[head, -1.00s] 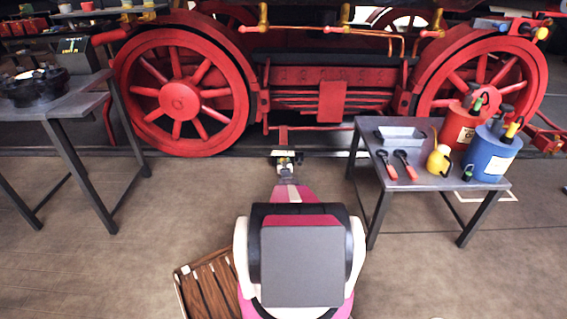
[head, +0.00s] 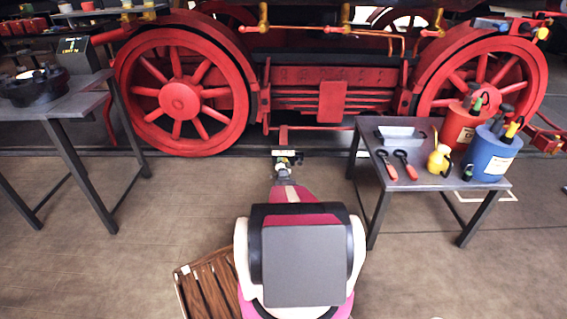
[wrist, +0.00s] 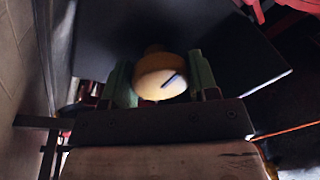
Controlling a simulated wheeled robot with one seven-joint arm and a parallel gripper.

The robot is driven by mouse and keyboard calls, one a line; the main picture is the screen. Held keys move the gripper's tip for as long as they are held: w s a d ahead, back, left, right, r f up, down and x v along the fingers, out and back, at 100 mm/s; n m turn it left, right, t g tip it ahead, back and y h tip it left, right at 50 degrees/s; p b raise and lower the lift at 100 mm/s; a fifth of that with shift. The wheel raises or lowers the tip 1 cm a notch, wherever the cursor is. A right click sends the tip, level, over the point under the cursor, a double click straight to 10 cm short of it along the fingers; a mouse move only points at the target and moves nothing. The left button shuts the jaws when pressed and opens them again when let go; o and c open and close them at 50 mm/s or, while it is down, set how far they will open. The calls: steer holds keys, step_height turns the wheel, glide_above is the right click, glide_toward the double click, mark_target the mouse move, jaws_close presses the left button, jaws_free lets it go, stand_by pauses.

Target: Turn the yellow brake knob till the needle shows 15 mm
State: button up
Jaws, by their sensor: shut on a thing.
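My gripper (head: 287,160) is in front of the red locomotive, low between the two big wheels. In the wrist view its two green-padded fingers (wrist: 161,85) are shut on the round yellow brake knob (wrist: 153,81), one finger on each side. The knob's pale face carries a dark line slanting up to the right. A dark flat panel (wrist: 225,55) lies behind the knob. In the head view the knob is too small and covered to make out clearly. I cannot make out the needle or its scale in either view.
A table with tools (head: 365,133) stands to the right, with a blue can (head: 487,158), a red can (head: 457,127) and a yellow oiler (head: 438,159). A dark table (head: 75,103) is at left. A wooden crate (head: 208,285) lies on the floor beside my base.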

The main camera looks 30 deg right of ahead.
steer(key=shift+s+m, duration=0.1)
steer(key=shift+m, duration=0.9)
steer(key=o, duration=0.6)
steer(key=shift+o, duration=0.2)
steer(key=shift+a, duration=0.1)
